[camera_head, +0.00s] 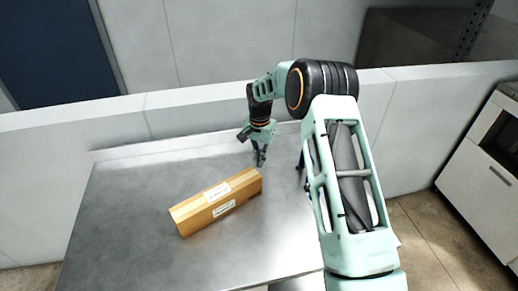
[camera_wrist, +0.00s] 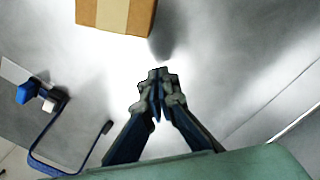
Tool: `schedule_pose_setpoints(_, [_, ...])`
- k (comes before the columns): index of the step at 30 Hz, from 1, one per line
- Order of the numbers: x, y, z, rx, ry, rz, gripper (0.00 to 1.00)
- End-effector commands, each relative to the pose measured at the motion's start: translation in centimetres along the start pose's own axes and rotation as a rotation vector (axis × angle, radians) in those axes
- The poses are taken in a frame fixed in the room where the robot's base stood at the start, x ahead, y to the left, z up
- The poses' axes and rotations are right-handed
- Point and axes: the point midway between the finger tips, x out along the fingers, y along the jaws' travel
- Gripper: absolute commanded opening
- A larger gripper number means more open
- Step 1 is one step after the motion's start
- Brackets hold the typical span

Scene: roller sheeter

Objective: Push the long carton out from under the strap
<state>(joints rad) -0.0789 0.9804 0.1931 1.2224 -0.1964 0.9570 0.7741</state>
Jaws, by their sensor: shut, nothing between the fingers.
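The long carton (camera_head: 214,205) is brown with white labels and lies at a slant on the grey metal table, clear of any strap that I can make out. One end of the carton (camera_wrist: 105,14) shows at the top of the wrist view, with a tan tape band. My gripper (camera_head: 260,161) points down behind the carton's right end, apart from it. In the wrist view its fingers (camera_wrist: 160,76) are together and empty. A dark blue bent bar or strap (camera_wrist: 72,148) shows at lower left in the wrist view; I cannot tell whether it is the strap.
The metal table (camera_head: 120,215) is bare to the left and in front of the carton. A pale wall ledge (camera_head: 160,103) runs along its back. A white cabinet (camera_head: 478,170) stands at far right. My arm hides the table's right side.

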Motion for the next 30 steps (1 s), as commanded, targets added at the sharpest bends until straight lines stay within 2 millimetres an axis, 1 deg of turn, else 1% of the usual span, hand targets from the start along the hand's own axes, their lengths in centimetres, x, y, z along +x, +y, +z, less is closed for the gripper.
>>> schedule_pose_setpoints(1, [1.1,0.1,0.1,0.001,-0.004,0.002,0.00])
schedule_pose_setpoints(2, [1.8,0.1,0.1,0.001,-0.004,0.002,0.00])
schedule_pose_setpoints(3, [1.2,-0.1,0.8,-0.001,-0.001,0.000,0.00])
schedule_pose_setpoints(9, [1.2,0.0,3.0,-0.001,-0.001,0.000,0.00])
schedule_pose_setpoints(12, [1.2,0.0,3.6,0.000,0.000,-0.001,0.00])
schedule_pose_setpoints(16, [1.3,0.0,4.0,0.001,0.000,0.000,0.00])
schedule_pose_setpoints(26, [1.4,0.0,4.1,0.000,0.000,0.000,0.00])
schedule_pose_setpoints(28, [1.4,-0.1,4.4,-0.001,0.000,0.000,0.00])
schedule_pose_setpoints(30, [1.5,-0.1,5.2,-0.004,0.000,0.000,0.00])
